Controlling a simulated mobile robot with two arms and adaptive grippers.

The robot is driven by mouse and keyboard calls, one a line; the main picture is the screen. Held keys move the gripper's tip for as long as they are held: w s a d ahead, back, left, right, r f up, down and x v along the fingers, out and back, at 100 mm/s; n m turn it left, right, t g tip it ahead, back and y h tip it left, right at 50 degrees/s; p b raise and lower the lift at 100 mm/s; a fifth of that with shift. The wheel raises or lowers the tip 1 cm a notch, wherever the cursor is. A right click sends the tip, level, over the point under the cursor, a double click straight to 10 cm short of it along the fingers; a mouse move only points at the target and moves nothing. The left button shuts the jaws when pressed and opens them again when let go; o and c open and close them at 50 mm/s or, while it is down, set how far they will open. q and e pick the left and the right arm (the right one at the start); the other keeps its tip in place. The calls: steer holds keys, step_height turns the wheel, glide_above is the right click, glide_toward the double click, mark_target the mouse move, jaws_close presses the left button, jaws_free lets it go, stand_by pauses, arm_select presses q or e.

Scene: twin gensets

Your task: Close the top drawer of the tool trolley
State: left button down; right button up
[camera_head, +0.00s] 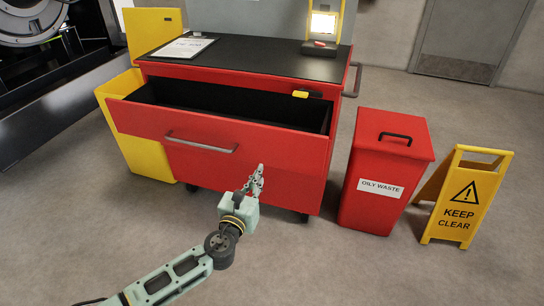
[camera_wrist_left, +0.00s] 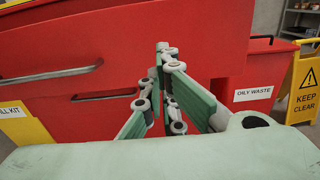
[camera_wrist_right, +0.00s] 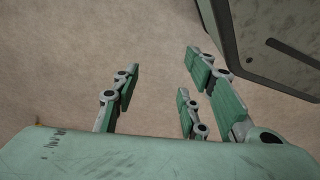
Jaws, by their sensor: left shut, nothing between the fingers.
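The red tool trolley (camera_head: 250,185) has a black top. Its top drawer (camera_head: 118,115) is pulled out toward me, with the dark inside showing. The drawer's grey bar handle (camera_head: 200,147) is on its front; a handle also shows in the left wrist view (camera_wrist_left: 50,77). My left gripper (camera_head: 260,170) is shut and empty, right of the handle and in front of the trolley's red face. Its fingertips meet in the left wrist view (camera_wrist_left: 165,48). I cannot tell whether they touch the red face. My right gripper (camera_wrist_right: 162,65) is open and empty above bare floor.
A red oily waste bin (camera_head: 375,175) stands right of the trolley, with a yellow keep clear sign (camera_head: 463,198) beyond it. A yellow bin (camera_head: 145,150) stands at the left. A clipboard (camera_head: 183,47) and a lamp (camera_head: 322,30) are on the trolley top. The floor in front is clear.

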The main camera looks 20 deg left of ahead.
mark_target(271, 150)
arm_select(q)
steer(key=w+b, duration=0.1)
steer(key=w, duration=0.8)
steer(key=shift+w+d+f+b, duration=0.1)
steer(key=shift+w+f+b, duration=0.05)
steer(key=shift+w+b, duration=0.25)
steer(key=shift+w, duration=0.45)
arm_select(e)
steer(key=w+r, duration=0.3)
steer(key=r, duration=0.3)
steer(key=shift+a, duration=0.2)
